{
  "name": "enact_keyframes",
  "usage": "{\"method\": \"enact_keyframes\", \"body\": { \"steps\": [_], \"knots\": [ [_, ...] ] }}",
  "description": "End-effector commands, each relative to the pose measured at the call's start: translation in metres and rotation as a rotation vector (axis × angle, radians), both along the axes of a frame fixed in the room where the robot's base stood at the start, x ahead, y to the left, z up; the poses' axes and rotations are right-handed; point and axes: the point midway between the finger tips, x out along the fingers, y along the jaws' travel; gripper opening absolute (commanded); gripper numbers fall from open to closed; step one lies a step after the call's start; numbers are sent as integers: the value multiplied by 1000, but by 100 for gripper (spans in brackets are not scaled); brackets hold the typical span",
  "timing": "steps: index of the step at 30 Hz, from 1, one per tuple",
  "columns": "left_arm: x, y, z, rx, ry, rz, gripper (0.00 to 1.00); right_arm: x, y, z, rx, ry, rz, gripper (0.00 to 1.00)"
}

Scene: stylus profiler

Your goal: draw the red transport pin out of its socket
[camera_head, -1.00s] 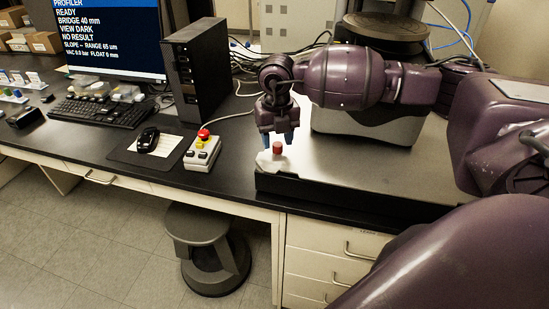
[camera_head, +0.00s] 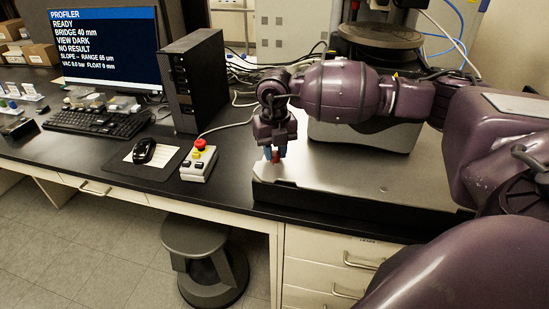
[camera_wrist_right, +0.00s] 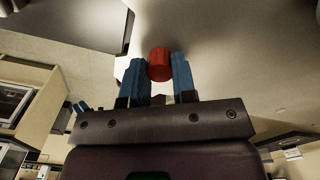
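The red transport pin (camera_head: 276,157) is a short red cylinder near the front left corner of the profiler's grey base plate, by a pale piece (camera_head: 265,172). My right gripper (camera_head: 275,154) points down over it, with its blue fingers on either side of the pin. The socket is hidden, and I see no clear lift of the pin. My left gripper is not in view.
A control box with a red button (camera_head: 200,145), a mouse (camera_head: 144,151), a keyboard (camera_head: 98,121) and a black computer tower (camera_head: 194,80) stand to the left. The grey base plate (camera_head: 370,178) is bare to the right. A stool (camera_head: 205,255) stands below the bench.

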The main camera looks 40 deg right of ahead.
Motion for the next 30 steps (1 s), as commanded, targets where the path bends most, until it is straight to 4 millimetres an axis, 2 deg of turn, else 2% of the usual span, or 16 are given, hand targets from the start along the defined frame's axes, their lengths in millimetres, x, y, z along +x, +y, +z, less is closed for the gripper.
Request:
{"method": "enact_keyframes", "body": {
  "steps": [30],
  "knots": [
    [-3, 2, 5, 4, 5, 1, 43, 0, 0, 10, 0, 0, 0, 0]
  ]
}}
